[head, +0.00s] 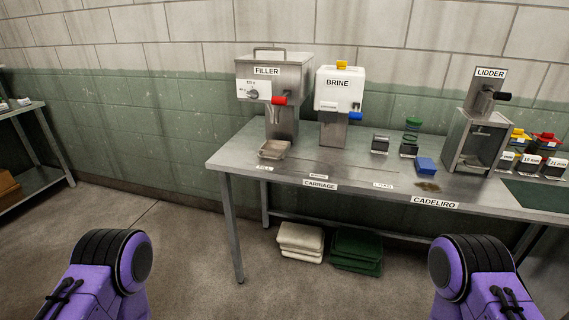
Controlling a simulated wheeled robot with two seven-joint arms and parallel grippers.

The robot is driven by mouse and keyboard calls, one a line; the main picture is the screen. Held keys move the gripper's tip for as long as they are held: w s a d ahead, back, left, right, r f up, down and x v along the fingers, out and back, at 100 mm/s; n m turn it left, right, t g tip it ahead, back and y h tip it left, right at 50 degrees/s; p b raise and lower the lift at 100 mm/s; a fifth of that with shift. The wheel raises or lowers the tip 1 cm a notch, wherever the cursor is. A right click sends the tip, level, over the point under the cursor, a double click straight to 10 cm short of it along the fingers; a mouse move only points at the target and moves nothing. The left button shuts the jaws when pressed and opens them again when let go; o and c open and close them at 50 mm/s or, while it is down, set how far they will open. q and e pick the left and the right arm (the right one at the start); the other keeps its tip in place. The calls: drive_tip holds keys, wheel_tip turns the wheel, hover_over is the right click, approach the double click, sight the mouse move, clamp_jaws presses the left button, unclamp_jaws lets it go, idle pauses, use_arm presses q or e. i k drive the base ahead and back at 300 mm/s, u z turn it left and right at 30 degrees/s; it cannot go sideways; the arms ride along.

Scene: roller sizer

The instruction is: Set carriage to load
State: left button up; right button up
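A small metal tray-like carriage (274,150) sits at the left end of the steel table, under the filler's spout and beside a small label that seems to read FILL. A faint track line runs right from it, past a CARRIAGE label (320,184) on the table's front edge, to a small label that seems to read LOAD (383,185). No carriage stands at that label. Neither of my grippers is in view; only purple parts of my arms show at the bottom left and bottom right.
The steel table (225,158) carries the filler (290,75), brine dispenser (341,92), lidder (475,130), small jars (380,144), a blue block (426,165) and lidded tubs (530,163). A brown stain lies near the block. White and green stacks sit below. Floor in front is clear.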

sight(271, 149)
drive_tip(key=z, duration=1.15)
drive_tip(key=i, duration=1.15)
drive_tip(key=u, duration=0.1)
